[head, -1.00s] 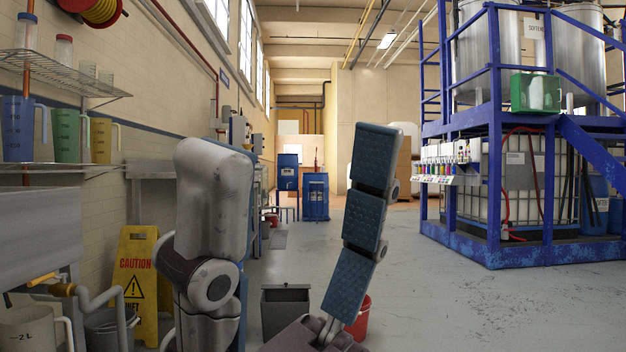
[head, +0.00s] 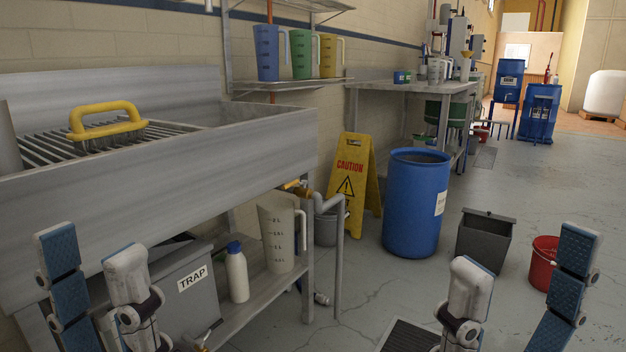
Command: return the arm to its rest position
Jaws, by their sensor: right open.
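My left gripper (head: 93,250) is at the lower left of the head view, in front of the grey sink bench (head: 240,145). Its two fingers point up with a gap between them, and nothing shows in the gap. My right gripper (head: 524,246) is at the lower right, over the open floor. Its fingers point up and are wide apart, the right one showing blue pads, with nothing between them. Both arms run out of the picture at the bottom. Their links are hidden from view.
A yellow caution sign (head: 352,180), a blue drum (head: 414,205), a grey bin (head: 484,240) and a red bucket (head: 543,262) stand on the floor. A white bottle (head: 237,275) and a measuring jug (head: 278,238) stand on the bench's lower shelf. Open floor lies at the right.

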